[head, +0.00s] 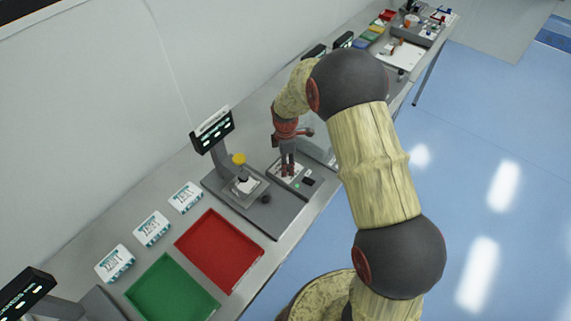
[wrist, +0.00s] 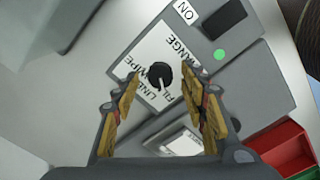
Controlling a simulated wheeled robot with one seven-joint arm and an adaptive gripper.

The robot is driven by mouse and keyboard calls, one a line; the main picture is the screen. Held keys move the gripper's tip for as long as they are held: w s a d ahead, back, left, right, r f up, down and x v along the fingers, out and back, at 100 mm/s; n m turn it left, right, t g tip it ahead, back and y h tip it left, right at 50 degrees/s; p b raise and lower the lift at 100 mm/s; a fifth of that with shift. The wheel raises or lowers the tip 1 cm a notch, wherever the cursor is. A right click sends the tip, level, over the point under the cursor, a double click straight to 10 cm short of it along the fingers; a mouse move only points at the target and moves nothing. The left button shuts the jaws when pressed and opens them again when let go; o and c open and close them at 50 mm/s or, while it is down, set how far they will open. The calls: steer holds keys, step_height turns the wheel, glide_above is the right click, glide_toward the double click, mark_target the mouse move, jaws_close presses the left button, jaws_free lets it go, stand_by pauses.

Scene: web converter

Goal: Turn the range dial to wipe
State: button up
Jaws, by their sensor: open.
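The range dial (wrist: 161,74) is a small black knob on a white label plate (wrist: 139,53) in the wrist view. The plate carries the words RANGE, LINE, WIPE and what looks like FILL, seen upside down or tilted. I cannot tell for sure which word the dial points to. My gripper (wrist: 159,84) is open, with one padded finger on each side of the dial in the picture. Whether the pads touch it I cannot tell. In the head view my gripper (head: 288,171) points down over the grey control box (head: 307,195), and the dial is hidden.
A green light (wrist: 221,55) and a dark panel (wrist: 224,18) sit beside the plate, near an ON label (wrist: 185,12). Red (head: 218,248) and green (head: 172,290) trays lie nearer.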

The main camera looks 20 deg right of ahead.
steer(key=shift+c, duration=1.1)
jaws_close()
